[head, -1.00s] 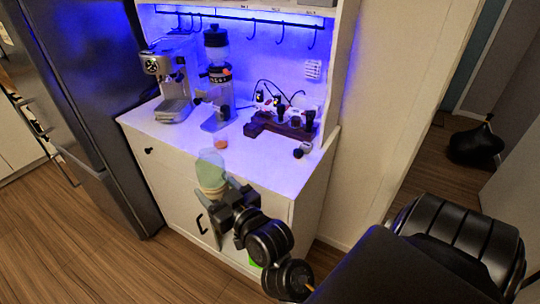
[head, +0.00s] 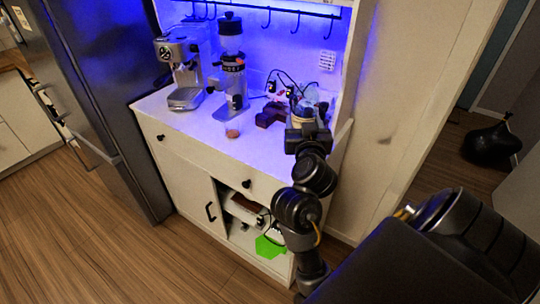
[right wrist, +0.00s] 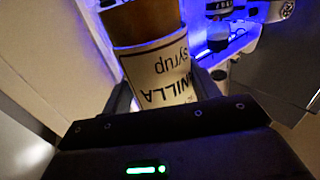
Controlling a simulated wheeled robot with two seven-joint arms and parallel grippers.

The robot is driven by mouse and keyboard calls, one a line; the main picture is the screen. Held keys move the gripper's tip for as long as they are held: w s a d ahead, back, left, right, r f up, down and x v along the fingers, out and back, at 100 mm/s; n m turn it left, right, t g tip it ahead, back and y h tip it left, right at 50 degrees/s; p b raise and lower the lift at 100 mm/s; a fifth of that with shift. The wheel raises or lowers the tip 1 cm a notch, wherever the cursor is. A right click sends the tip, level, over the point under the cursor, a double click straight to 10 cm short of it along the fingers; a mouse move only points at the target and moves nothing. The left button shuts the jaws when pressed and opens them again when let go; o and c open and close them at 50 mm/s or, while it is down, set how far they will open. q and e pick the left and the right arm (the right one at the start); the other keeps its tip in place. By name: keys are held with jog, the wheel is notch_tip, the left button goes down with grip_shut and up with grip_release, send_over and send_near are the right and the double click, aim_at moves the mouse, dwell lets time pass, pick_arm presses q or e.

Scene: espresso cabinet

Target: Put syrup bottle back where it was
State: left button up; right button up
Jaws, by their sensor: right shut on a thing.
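My right gripper (head: 307,135) is shut on the syrup bottle (head: 301,113), at the right end of the counter in the head view. Most of the bottle is hidden behind the gripper there. In the right wrist view the bottle (right wrist: 160,72) fills the space between the fingers; its pale label reads "VANILLA syrup" upside down, and its body is amber-brown. The dark wooden rack (head: 268,117) with small items stands beside and behind the bottle, partly hidden. I cannot tell whether the bottle touches the rack or the counter. My left gripper is out of view.
A glass with brown liquid (head: 232,132) stands near the counter's front edge. The grinder (head: 233,85) and espresso machine (head: 184,75) stand at the left. A hook rail (head: 285,10) crosses above. Below, an open compartment holds a green object (head: 268,247).

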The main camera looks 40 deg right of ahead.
jog(key=w+f, duration=0.8)
jog(key=w, duration=0.1)
jog(key=w+f, duration=0.4)
jog(key=w, duration=0.1)
jog(key=shift+f, duration=0.3)
jog(key=shift+a+f, duration=0.1)
jog(key=shift+f, duration=0.05)
jog(key=shift+f, duration=0.2)
jog(key=o, duration=1.1)
jog(key=shift+o, duration=0.3)
